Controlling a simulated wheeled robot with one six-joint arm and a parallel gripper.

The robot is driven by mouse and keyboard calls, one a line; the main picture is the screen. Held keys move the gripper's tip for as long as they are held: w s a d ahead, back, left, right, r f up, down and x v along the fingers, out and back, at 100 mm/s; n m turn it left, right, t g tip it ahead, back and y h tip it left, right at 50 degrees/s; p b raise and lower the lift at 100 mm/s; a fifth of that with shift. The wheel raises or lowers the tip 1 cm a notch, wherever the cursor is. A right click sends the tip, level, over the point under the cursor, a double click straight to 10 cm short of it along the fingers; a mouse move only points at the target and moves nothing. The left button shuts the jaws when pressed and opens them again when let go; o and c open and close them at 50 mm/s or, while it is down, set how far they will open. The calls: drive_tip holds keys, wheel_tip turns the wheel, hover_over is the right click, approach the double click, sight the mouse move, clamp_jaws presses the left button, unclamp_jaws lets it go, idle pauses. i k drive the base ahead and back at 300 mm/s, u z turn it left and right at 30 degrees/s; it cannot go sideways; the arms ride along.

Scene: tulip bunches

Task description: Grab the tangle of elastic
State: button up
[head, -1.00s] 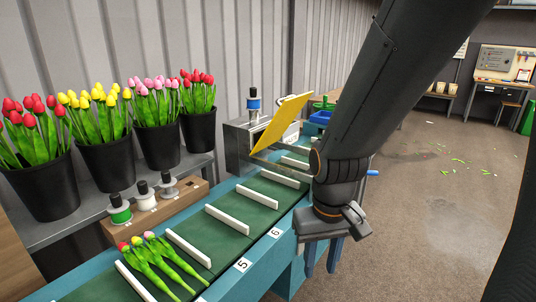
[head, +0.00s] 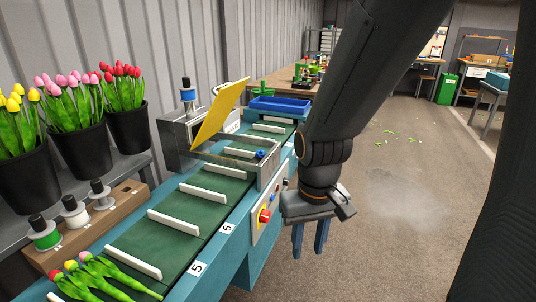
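A small blue lump (head: 261,154) sits at the metal guard rail of the tying machine (head: 190,140), above the green conveyor. It may be the tangle of elastic, but it is too small to tell. My gripper (head: 309,248) points down beside the conveyor's right side, over the floor. Its two blue fingers are apart with nothing between them. The gripper is in front of and to the right of the blue lump, not touching it.
The green conveyor (head: 150,245) has white dividers and carries tulips (head: 95,272) at the near end. A raised yellow cover (head: 219,114) stands on the machine. A red button (head: 264,216) is on the side panel. A blue tray (head: 280,105) lies beyond.

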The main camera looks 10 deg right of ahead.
sight(258, 152)
drive_tip(key=u, duration=0.2)
drive_tip(key=k, duration=0.35)
drive_tip(key=z, duration=1.3)
drive_tip(key=i, duration=1.55)
drive_tip(key=u, duration=0.95)
drive_tip(key=i, duration=0.65)
drive_tip(key=u, duration=0.8)
